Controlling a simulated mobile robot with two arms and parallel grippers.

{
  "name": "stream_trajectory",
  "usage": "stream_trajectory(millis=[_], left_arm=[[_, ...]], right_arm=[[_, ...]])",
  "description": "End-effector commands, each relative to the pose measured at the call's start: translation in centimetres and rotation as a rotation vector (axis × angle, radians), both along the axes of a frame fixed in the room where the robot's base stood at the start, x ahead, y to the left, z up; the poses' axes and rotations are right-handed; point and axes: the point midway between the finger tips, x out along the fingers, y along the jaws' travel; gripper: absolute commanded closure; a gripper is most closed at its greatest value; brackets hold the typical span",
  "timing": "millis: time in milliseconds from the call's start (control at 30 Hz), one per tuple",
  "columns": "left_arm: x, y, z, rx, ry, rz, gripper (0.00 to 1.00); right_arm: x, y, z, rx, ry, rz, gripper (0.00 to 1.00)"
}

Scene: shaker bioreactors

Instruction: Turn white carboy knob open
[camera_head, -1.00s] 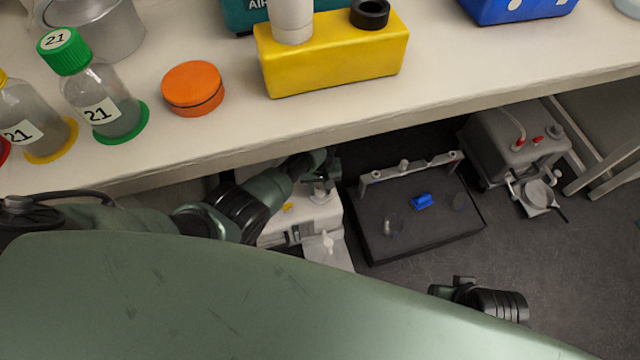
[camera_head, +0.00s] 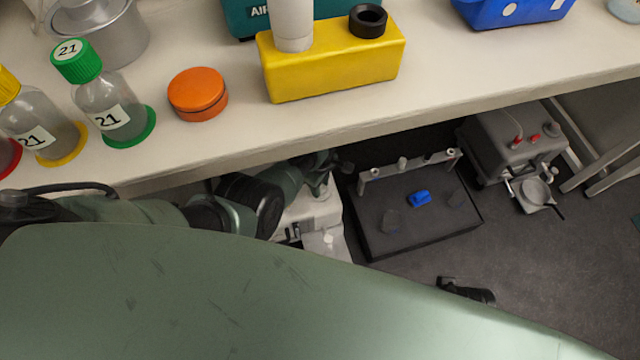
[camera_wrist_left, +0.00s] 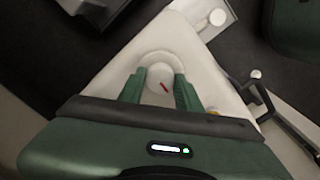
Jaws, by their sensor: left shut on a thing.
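The white carboy (camera_head: 316,216) stands on the floor under the bench edge, partly hidden by my left arm. In the left wrist view its white top (camera_wrist_left: 207,72) fills the middle. In the head view my left gripper (camera_head: 326,165) is small and dark over the carboy's top. My right gripper does not show clearly.
The bench edge (camera_head: 300,145) runs just above my left arm. A dark platform (camera_head: 430,225) with a blue item stands right of the carboy. A grey device (camera_head: 510,150) is farther right. On the bench are bottles, an orange lid (camera_head: 198,93) and a yellow block (camera_head: 330,65).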

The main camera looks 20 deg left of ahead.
Motion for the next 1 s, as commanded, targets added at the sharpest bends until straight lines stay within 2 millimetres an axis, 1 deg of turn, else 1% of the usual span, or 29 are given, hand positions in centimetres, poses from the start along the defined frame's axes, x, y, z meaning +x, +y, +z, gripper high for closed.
stream_trajectory(millis=[300, 767, 800, 867, 900, 1000], left_arm=[[-0.05, 0.03, -0.03, 0.001, 0.001, 0.097, 1.0], [-0.04, 0.04, -0.03, 0.0, 0.001, 0.112, 1.0], [-0.04, 0.04, -0.03, 0.0, 0.001, 0.112, 0.64], [-0.04, 0.04, -0.03, 0.0, 0.001, 0.112, 0.47], [-0.03, 0.04, -0.03, 0.0, 0.001, 0.112, 0.44], [-0.03, 0.05, -0.02, 0.0, 0.001, 0.111, 0.44]], right_arm=[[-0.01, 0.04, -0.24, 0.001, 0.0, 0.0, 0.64], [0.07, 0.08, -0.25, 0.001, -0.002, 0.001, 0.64], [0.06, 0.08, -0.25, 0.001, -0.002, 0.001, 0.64], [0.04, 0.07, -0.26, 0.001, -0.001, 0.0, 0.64], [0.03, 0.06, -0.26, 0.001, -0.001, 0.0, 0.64], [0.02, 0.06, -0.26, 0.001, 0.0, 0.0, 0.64]])
